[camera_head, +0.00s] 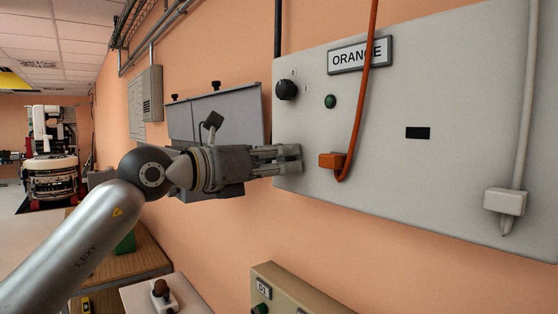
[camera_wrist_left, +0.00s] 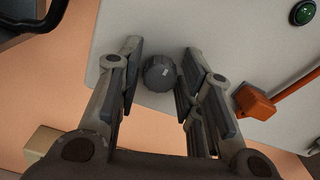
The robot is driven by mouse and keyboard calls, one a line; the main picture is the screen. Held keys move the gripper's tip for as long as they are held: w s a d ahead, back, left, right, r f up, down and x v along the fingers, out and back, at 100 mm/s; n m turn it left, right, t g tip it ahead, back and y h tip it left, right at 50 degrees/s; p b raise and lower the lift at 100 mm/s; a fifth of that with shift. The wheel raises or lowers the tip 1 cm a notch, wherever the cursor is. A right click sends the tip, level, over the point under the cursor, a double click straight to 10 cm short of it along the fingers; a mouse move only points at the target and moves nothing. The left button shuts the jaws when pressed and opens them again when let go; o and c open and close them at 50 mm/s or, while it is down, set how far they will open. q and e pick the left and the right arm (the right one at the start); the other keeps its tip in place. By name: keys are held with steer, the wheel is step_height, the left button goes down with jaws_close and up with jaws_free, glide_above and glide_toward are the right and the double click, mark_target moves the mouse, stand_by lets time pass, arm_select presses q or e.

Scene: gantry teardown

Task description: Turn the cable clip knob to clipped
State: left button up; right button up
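A round dark grey knob (camera_wrist_left: 160,73) with a small light mark sits on the light grey panel (camera_head: 450,80), near its left edge. It is likely the cable clip knob. My left gripper (camera_head: 292,158) is at the lower left of the panel, left of the orange connector. In the wrist view my left gripper (camera_wrist_left: 160,85) is open, with a finger on each side of the knob and gaps between. In the head view the gripper hides this knob. My right gripper is not in view.
An orange connector (camera_head: 331,161) with an orange cable is close right of the gripper. A black knob (camera_head: 286,90) and a green button (camera_head: 330,101) sit above. A white connector (camera_head: 504,201) is at the right. A beige box (camera_head: 285,284) stands below.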

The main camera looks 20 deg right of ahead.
arm_select(q)
jaws_close()
steer(key=shift+m, duration=0.4)
steer(key=m+b, duration=0.2)
steer(key=shift+m, duration=0.4)
steer(key=m+b, duration=0.1)
steer(key=m, duration=0.2)
steer(key=shift+m, duration=0.3)
steer(key=m, duration=1)
steer(key=shift+m, duration=0.3)
steer(key=shift+o, duration=2.2)
jaws_free()
